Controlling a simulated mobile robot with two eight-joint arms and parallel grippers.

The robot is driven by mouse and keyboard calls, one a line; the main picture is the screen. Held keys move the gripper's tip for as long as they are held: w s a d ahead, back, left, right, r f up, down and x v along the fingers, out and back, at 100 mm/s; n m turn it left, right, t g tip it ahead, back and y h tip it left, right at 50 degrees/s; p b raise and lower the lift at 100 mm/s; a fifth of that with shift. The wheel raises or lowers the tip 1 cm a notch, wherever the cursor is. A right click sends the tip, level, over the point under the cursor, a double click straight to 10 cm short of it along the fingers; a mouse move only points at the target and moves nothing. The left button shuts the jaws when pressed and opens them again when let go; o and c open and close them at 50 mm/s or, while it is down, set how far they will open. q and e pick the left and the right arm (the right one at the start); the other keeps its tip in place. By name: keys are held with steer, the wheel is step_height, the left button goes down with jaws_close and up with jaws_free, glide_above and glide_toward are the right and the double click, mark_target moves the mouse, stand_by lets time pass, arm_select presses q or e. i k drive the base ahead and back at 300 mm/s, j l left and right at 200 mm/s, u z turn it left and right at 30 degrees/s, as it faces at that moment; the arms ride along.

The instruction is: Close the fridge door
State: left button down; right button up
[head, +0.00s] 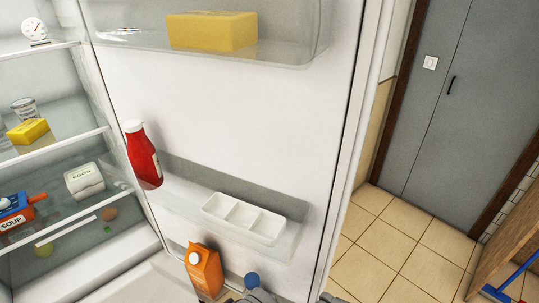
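The fridge door (290,110) stands wide open, its white inner side facing me across the middle of the view. The fridge interior (110,250) is open at the left, with several shelves. The door's upper bin holds a yellow block (212,31). Its middle bin holds a red bottle (143,155) and a white divided tray (243,218). An orange carton (204,268) stands low on the door. No gripper fingers can be made out; small grey parts at the bottom edge are cut off and unclear.
Bare tiled floor (400,240) lies right of the door, before a grey cupboard (450,110). Wooden furniture (510,245) stands lower right.

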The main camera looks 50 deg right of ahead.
mark_target(278, 124)
steer(key=k+l+u, duration=0.35)
steer(key=k+l, duration=0.4)
steer(key=k+l+u, duration=0.1)
steer(key=l, duration=0.25)
steer(key=k+l+u, duration=0.1)
steer(key=l, duration=0.2)
steer(key=k+l, duration=0.2)
steer(key=l, duration=0.15)
steer(key=i+l+u, duration=0.1)
steer(key=l, duration=0.25)
steer(key=i+l+u, duration=0.1)
steer(key=l, duration=0.25)
steer(key=i+l, duration=0.1)
steer(key=l, duration=0.2)
steer(key=k+j+z, duration=0.1)
steer(key=z, duration=0.25)
